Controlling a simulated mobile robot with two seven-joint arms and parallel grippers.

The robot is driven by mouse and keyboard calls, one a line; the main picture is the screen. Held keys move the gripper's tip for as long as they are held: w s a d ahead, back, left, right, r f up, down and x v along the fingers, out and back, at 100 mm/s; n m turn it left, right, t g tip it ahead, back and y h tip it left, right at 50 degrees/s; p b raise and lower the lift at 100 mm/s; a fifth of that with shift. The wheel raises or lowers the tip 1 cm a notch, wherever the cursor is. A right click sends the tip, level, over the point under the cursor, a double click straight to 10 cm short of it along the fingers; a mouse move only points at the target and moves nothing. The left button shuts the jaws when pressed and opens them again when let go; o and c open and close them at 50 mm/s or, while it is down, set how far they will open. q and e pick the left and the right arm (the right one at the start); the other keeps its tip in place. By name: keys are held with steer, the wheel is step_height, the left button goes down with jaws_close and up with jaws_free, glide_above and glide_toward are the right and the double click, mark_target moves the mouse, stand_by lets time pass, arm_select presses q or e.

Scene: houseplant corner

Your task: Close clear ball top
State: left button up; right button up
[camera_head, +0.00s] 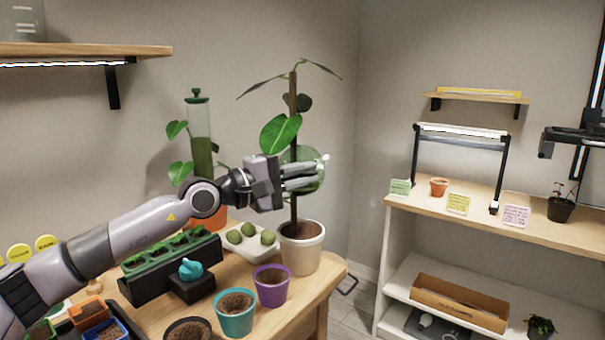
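A clear, greenish ball (311,155) sits at the stem of the tall plant (281,134), partly hidden behind my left gripper. I cannot tell whether its top half is open or closed. The plant stands upright along a brown pole in a white pot (301,252). My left gripper (319,169) comes in from the left at the ball's height, its grey fingers overlapping the ball in this view. Whether the fingers touch or grip it is not clear. My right gripper is not in view.
The wooden table (318,290) holds a teal pot (236,322), a purple pot (271,293), a white tray of green balls (262,252) and a black seedling tray (150,286). A moss-filled clear cylinder (200,125) stands behind my arm. A shelf unit (393,250) is at right.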

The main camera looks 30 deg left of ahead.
arm_select(q)
steer(key=o, duration=0.3)
steer(key=shift+a+r, duration=0.15)
